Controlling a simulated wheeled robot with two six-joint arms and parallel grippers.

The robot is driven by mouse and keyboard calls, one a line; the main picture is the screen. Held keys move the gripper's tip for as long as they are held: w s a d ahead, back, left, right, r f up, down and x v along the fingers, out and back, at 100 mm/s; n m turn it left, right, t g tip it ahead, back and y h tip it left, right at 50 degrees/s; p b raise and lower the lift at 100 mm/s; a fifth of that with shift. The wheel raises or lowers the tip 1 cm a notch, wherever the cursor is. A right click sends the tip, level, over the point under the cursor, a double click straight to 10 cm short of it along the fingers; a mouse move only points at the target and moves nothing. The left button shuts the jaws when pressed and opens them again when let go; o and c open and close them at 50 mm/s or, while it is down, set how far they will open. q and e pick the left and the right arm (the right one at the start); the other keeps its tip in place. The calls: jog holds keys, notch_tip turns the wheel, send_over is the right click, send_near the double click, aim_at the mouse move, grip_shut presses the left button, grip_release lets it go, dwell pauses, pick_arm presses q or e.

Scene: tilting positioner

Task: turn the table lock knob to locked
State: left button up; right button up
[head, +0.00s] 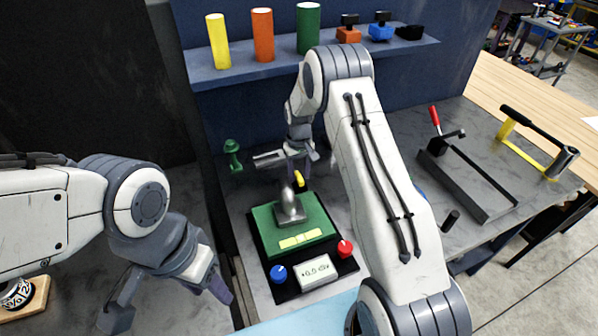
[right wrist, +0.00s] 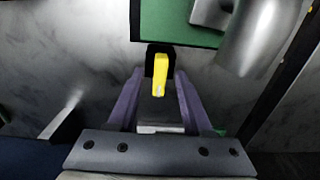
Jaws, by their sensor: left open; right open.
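A yellow lever-shaped knob (head: 299,181), which looks like the table lock knob, sits at the far edge of the positioner's green table (head: 262,218). In the right wrist view the yellow knob (right wrist: 161,72) lies on a black mount, its long side nearly in line with my fingers. My right gripper (head: 297,168) is open above the knob. In the right wrist view its purple fingertips (right wrist: 158,78) stand on either side of the knob, with a gap visible; I cannot tell the height between them. My left gripper (head: 170,300) is open and empty at the lower left, away from the positioner.
A grey metal part (head: 290,208) stands on the green table close to the knob. A blue knob (head: 278,273), a red knob (head: 345,248) and a display (head: 318,272) are at the front. A green object (head: 232,153) stands to the left. A shelf (head: 230,78) with cylinders is behind.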

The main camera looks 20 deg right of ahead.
jog(key=shift+c, duration=0.3)
grip_shut()
jog(key=shift+m, duration=0.4)
jog(key=m+b, duration=0.2)
jog(key=shift+m, duration=0.4)
jog(key=m+b, duration=0.1)
jog(key=m, duration=0.3)
jog(key=shift+m, duration=0.3)
jog(key=m+b, duration=0.1)
jog(key=m, duration=0.4)
jog(key=shift+b, duration=0.3)
jog(key=shift+m+b, duration=0.3)
jog(key=shift+m, duration=2)
